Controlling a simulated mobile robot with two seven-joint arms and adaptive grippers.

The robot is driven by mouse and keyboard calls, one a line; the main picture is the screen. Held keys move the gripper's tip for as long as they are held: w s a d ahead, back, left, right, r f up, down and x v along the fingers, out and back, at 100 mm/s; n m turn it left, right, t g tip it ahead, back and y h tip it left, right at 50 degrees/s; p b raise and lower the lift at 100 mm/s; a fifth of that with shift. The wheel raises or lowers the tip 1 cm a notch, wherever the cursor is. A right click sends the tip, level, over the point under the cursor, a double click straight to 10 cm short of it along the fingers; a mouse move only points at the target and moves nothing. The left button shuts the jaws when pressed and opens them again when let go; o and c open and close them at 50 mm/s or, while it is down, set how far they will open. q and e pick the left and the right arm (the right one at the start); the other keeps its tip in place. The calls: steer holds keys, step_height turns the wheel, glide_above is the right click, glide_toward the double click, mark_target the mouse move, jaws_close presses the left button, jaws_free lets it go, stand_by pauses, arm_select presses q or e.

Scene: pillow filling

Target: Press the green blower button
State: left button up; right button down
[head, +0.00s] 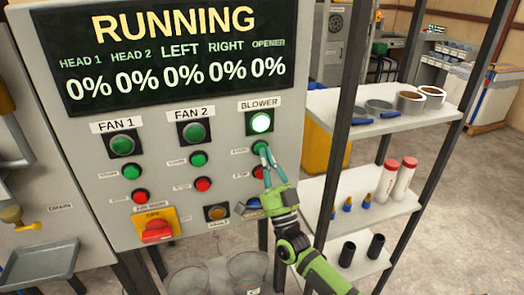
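The blower column is at the right side of the grey control panel (220,100), under a BLOWER label (261,103). Its round lamp (261,122) is lit bright whitish-green. The green blower button (259,147) is just below the lamp. My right gripper (265,152) has its teal fingers close together, with the tips at the green button and partly covering it. I cannot tell whether they touch it or press it in. The fingers hold nothing. My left gripper is out of view.
The display (180,50) reads RUNNING, with 0% in every column. Fan 1 and Fan 2 have dark green lamps, with green and red buttons below. A yellow-and-red rotary switch (156,228) is at lower left. A shelf rack (375,115) with bottles stands close on the right.

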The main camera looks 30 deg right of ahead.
steer(key=shift+s, duration=0.1)
steer(key=shift+s+a+p, duration=0.2)
steer(key=shift+s+p, duration=0.2)
steer(key=shift+s, duration=0.4)
steer(key=s+p, duration=0.1)
steer(key=s, duration=0.1)
steer(key=s+a+p, duration=0.1)
steer(key=s, duration=0.1)
steer(key=shift+s, duration=0.4)
stand_by(0.5)
